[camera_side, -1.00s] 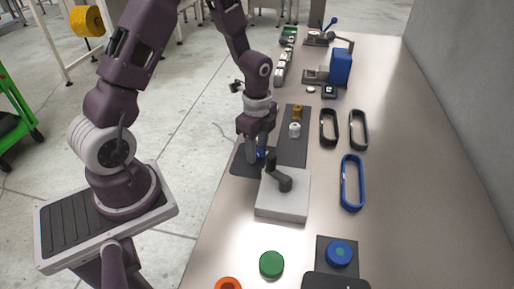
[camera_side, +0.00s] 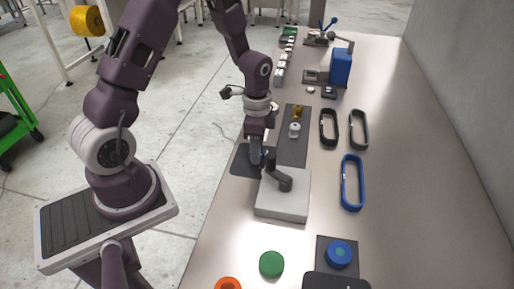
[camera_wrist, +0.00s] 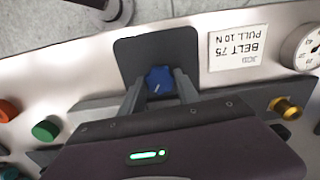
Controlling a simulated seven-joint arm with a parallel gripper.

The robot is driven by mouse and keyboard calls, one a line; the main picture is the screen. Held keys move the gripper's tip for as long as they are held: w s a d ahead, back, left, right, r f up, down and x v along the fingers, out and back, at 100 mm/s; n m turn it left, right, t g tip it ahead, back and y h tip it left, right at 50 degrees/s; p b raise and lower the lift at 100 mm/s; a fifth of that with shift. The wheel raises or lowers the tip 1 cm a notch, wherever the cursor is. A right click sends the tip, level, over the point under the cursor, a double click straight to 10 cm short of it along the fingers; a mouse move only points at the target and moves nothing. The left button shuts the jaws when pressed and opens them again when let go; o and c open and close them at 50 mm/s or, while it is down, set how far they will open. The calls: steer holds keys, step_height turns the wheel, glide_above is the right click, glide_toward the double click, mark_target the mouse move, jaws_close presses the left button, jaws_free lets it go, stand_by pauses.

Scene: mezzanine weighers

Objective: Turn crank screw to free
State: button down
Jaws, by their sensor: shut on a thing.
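A blue lobed knob (camera_wrist: 158,78) with a pale mark stands over a dark plate (camera_wrist: 150,50); the plate also shows in the side view (camera_side: 241,161). My gripper (camera_wrist: 160,82) points down at the knob and is shut on it, one finger on each side. In the side view my gripper (camera_side: 262,160) hides most of the knob. A dark crank arm with an upright handle (camera_side: 283,182) sits on a light grey block (camera_side: 280,206), close beside my fingers. I cannot tell which of the two is the crank screw.
A dark strip (camera_side: 291,151) with a brass knob (camera_side: 297,112) lies behind the gripper. Black and blue belt loops (camera_side: 343,183) lie to the right.

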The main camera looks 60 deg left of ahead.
steer(key=n, duration=0.4)
steer(key=shift+n, duration=0.3)
steer(key=n, duration=0.4)
steer(key=shift+n, duration=0.3)
steer(key=n, duration=0.5)
steer(key=shift+r, duration=0.1)
steer(key=shift+n, duration=2.4)
steer(key=c, duration=0.9)
jaws_free()
